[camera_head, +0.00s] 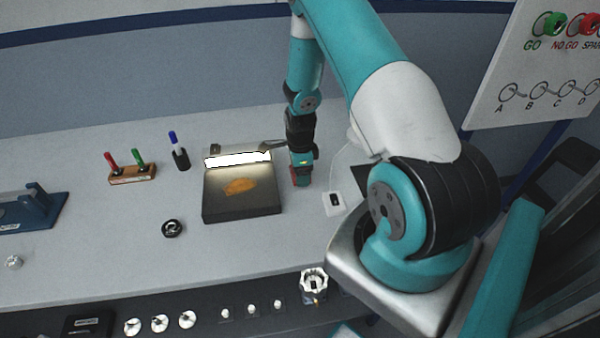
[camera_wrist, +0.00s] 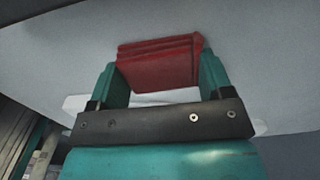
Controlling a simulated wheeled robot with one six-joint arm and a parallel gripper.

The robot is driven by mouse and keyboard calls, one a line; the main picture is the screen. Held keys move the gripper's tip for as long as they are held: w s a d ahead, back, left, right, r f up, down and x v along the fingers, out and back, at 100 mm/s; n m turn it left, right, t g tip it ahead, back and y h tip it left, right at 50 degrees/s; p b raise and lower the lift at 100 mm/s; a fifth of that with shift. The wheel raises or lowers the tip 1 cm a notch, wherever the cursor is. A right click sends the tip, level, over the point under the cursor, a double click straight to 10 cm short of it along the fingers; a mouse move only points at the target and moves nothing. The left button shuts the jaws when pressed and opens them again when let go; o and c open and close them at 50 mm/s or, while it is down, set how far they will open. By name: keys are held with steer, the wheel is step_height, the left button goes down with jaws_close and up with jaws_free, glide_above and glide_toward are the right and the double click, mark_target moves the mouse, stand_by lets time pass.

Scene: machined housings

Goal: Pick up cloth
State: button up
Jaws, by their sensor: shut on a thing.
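The cloth (camera_wrist: 158,62) is a red, folded piece, seen between my fingers in the wrist view. My gripper (camera_wrist: 160,80) is shut on it, with one teal finger on each side. In the head view my gripper (camera_head: 301,181) points down over the table, just right of the dark lit box. Only a small red bit of the cloth (camera_head: 296,184) shows there. I cannot tell whether the cloth touches the table.
A dark box with a lit bar (camera_head: 241,205) holds an orange piece (camera_head: 239,186) left of my gripper. A white card (camera_head: 334,203) lies to the right. A pen holder (camera_head: 132,174), a dark cup with a blue pen (camera_head: 181,159) and a black ring (camera_head: 172,228) stand further left.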

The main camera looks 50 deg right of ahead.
step_height(320, 180, up, 20)
steer(key=b, duration=0.3)
steer(key=shift+f, duration=0.15)
